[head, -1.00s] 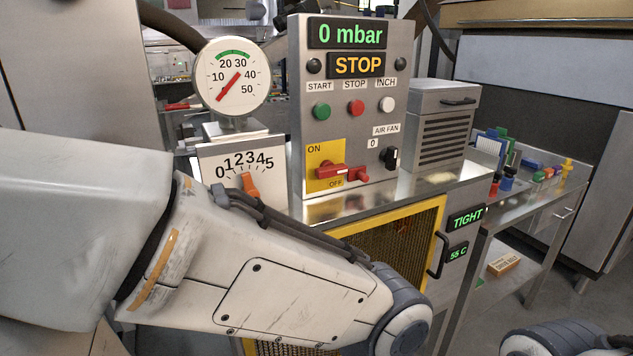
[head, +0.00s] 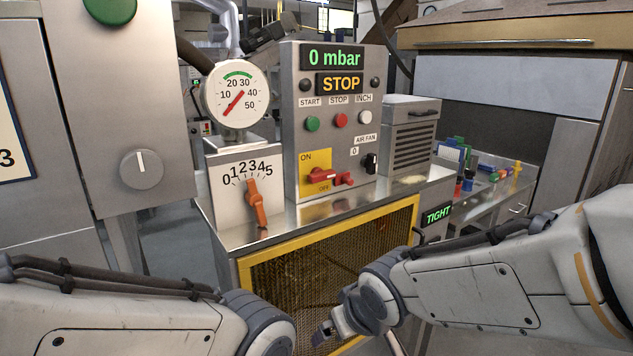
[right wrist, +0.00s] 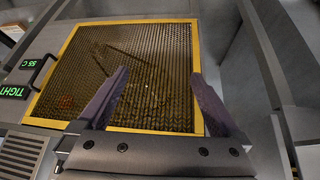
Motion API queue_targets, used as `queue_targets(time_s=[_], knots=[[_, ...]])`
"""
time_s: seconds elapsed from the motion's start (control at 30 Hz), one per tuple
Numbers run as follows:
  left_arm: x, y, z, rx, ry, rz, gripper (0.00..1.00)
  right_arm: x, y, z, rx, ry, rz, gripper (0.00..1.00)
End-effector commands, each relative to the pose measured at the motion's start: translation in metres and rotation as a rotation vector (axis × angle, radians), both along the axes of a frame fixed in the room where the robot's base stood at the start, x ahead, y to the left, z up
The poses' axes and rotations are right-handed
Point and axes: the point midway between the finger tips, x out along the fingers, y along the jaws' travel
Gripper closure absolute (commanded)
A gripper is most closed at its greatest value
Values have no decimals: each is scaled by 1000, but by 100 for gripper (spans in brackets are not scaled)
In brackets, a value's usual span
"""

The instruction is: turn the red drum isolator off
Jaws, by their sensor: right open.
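The red drum isolator (head: 322,176) is a red handle on a yellow plate (head: 317,157), low on the grey control panel. ON is printed at the plate's upper left and OFF near its bottom. The handle lies roughly level, with a smaller red part at its right; which label it points to is hard to tell. My right gripper (right wrist: 160,78) is open and empty in front of the yellow-framed mesh guard (right wrist: 128,60), below and apart from the isolator. In the head view my left arm crosses the bottom left, its gripper out of the picture.
The panel (head: 338,102) reads 0 mbar and STOP. An orange lever (head: 257,205) on a 0–5 scale stands left of the isolator, and the black AIR FAN knob (head: 370,161) is to its right. A round gauge (head: 235,95) rises behind the lever.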

Motion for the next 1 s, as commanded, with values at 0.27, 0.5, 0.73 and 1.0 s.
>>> queue_targets(time_s=[0.27,0.5,0.73,1.0], knots=[[0,0,-6,0,0,0,50,189,-15,85,295,-585,-12,0],[0,0,-8,0,0,0,50,232,-31,131,510,-813,119,0],[0,0,-6,0,0,0,50,240,-30,142,576,-856,173,0],[0,0,7,0,0,0,50,277,-1,143,576,-855,174,0]])
